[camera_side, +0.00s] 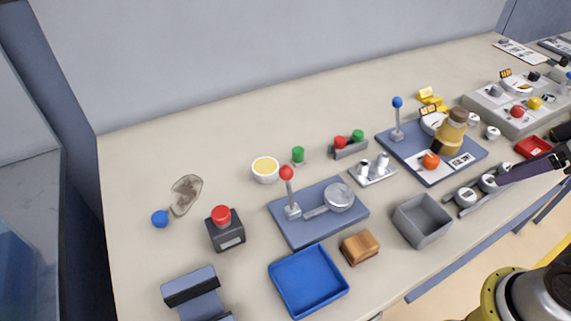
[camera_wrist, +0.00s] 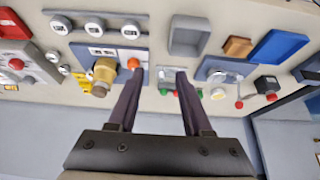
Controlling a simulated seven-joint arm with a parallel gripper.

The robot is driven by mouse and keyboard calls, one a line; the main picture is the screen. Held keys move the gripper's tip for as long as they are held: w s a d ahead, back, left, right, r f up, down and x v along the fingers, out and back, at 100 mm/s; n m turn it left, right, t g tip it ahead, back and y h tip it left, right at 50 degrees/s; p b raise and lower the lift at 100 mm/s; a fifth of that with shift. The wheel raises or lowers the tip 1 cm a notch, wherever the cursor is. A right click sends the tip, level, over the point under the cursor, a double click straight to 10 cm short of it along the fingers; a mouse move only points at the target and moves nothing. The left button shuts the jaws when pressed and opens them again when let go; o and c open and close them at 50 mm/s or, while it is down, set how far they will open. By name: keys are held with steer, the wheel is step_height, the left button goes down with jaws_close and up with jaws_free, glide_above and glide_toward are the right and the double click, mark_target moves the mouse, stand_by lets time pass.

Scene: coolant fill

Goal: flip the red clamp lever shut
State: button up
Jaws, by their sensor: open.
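The red clamp lever (camera_side: 287,173) stands upright, with a red ball on a grey stem, on the left part of a blue-grey plate (camera_side: 300,236). A round silver cap (camera_side: 339,195) with a flat arm lies on the same plate. In the wrist view the red ball (camera_wrist: 239,104) shows at the right, beside its plate (camera_wrist: 203,73). My gripper (camera_wrist: 157,74) is open and empty, its two dark fingers apart.
A second plate (camera_side: 432,180) carries a blue-knobbed lever (camera_side: 397,103), a tan cylinder (camera_side: 452,132) and an orange ball (camera_side: 431,160). A grey bin (camera_side: 422,232), wooden block (camera_side: 360,247), blue tray (camera_side: 308,305) and red button box (camera_side: 226,240) surround the clamp plate.

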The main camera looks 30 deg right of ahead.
steer(key=shift+c, duration=1.1)
steer(key=shift+s+f, duration=0.1)
steer(key=shift+s, duration=0.05)
steer(key=shift+c, duration=1.2)
steer(key=r, duration=0.2)
steer(key=r+m, duration=0.1)
steer(key=r, duration=0.1)
steer(key=w+r+m, duration=0.1)
steer(key=r, duration=0.1)
steer(key=shift+w+a, duration=0.1)
steer(key=shift+a, duration=0.05)
jaws_close()
steer(key=w+a+r+m+g, duration=0.2)
steer(key=w+a+r, duration=0.2)
steer(key=w+r, duration=0.65)
steer(key=w+a+r+g+y, duration=0.1)
steer(key=w+a+r+g, duration=0.1)
steer(key=w+a, duration=0.8)
steer(key=w+a+f+n+g, duration=0.1)
steer(key=w+a+f+g, duration=0.1)
steer(key=w+a+f, duration=0.8)
step_height(320, 180, down, 4)
steer(key=shift+a+f+n, duration=0.1)
steer(key=shift+a+n, duration=0.3)
steer(key=shift+a, duration=0.75)
